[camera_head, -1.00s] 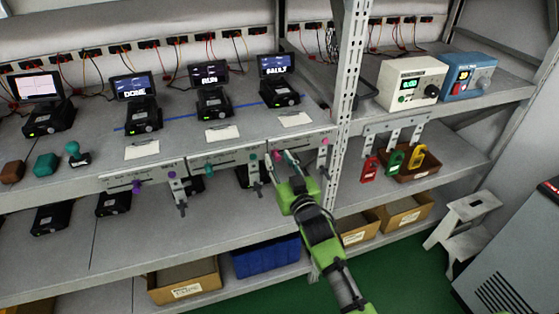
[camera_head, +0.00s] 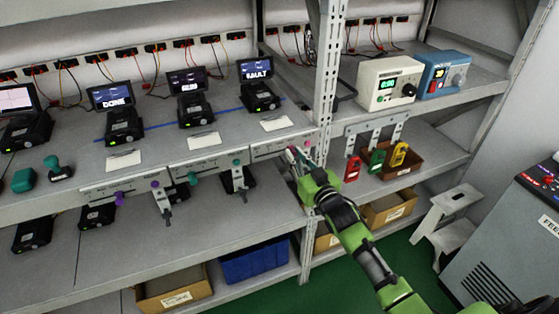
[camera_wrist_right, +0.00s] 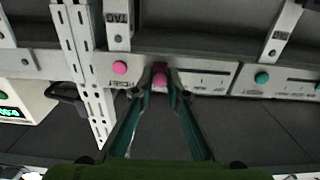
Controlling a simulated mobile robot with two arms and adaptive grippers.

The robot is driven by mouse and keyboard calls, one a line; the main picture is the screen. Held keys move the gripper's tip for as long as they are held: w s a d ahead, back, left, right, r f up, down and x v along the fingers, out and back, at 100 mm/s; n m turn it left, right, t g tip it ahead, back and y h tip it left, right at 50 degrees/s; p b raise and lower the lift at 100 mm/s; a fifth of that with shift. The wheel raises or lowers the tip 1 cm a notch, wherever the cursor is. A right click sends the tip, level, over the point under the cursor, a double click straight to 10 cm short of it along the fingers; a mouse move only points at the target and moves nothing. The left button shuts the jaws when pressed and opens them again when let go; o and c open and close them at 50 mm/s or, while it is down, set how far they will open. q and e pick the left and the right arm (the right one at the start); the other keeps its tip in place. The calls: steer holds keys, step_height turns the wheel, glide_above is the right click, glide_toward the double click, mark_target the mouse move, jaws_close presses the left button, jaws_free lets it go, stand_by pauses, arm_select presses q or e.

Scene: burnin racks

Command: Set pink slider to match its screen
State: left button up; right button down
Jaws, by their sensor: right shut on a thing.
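The FAULT screen (camera_head: 256,69) stands at the right end of the row on the upper shelf. Below it, on the shelf's front edge, is a pale slider panel (camera_head: 268,150) with a slot and small labels too blurred to read. My right gripper (camera_head: 296,156) is at the right part of this panel. In the right wrist view, which is turned over, my right gripper (camera_wrist_right: 160,90) is shut on the pink slider (camera_wrist_right: 160,76), at one end of the slot. A separate round pink knob (camera_wrist_right: 120,67) sits beside it. My left gripper is not in view.
Teal (camera_head: 237,162) and purple knobs (camera_head: 155,184) sit on the panels to the left. A metal rack post (camera_head: 328,90) stands just right of the pink panel. Coloured lockout tags (camera_head: 376,160) hang beyond it. The space in front of the shelf is clear.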

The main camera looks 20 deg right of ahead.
steer(key=shift+d, duration=0.2)
steer(key=c, duration=2)
jaws_free()
steer(key=shift+d, duration=0.2)
steer(key=shift+s, duration=0.3)
steer(key=s, duration=1.1)
steer(key=shift+s+d, duration=0.2)
